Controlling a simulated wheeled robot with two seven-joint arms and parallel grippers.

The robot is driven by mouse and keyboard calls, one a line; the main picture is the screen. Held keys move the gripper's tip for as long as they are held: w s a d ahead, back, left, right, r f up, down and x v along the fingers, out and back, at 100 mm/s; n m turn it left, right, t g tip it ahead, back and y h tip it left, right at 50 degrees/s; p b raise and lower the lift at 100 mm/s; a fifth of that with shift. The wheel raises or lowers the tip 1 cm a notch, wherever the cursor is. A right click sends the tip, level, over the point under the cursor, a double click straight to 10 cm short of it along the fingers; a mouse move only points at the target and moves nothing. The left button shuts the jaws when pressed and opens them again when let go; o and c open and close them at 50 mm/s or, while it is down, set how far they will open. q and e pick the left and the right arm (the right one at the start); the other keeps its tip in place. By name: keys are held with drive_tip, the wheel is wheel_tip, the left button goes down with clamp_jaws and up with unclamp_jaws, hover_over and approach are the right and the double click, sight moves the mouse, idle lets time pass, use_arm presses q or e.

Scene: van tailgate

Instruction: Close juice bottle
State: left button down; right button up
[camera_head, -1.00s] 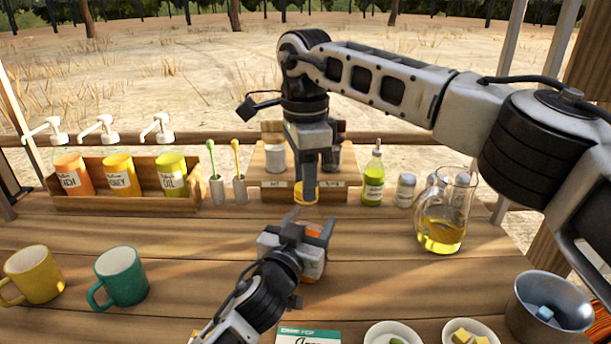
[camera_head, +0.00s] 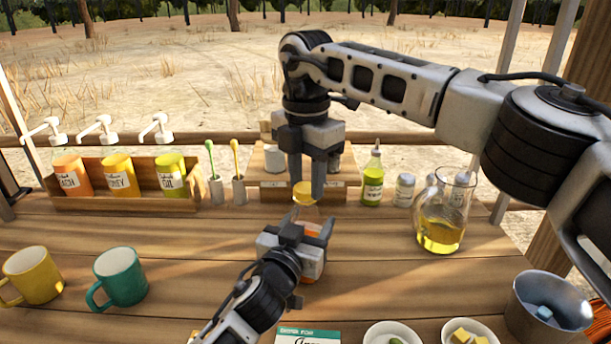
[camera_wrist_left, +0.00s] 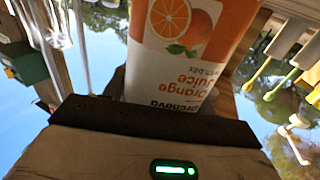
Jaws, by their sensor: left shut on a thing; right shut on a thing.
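The juice bottle (camera_head: 312,266), with orange contents, stands upright on the table in the head view. Its white label with an orange print fills the top of the left wrist view (camera_wrist_left: 190,60). My left gripper (camera_head: 310,224) is shut around the bottle from the near side and hides much of it. My right gripper (camera_head: 306,187) points straight down from above, shut on a yellow cap (camera_head: 303,194). The cap is over the bottle's top. I cannot tell whether the cap touches the neck, which is mostly hidden.
A glass jug (camera_head: 440,236), a green bottle (camera_head: 373,183) and a small jar (camera_head: 404,190) stand to the right. A wooden rack (camera_head: 190,200) of pump bottles, a yellow mug (camera_head: 33,274) and a green mug (camera_head: 121,276) are left. A metal bucket (camera_head: 520,312) stands front right.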

use_arm(q)
drive_tip(key=shift+f, duration=0.1)
use_arm(e)
drive_tip(key=m, duration=0.7)
drive_tip(key=shift+m, duration=0.4)
drive_tip(key=m, duration=0.6)
drive_tip(key=shift+s+m, duration=0.15)
drive_tip(key=shift+m, duration=0.15)
drive_tip(key=o, duration=1)
wheel_tip(320, 180, up, 12)
drive_tip(key=shift+r, duration=0.1)
use_arm(q)
drive_tip(key=shift+c, duration=2.1)
unclamp_jaws()
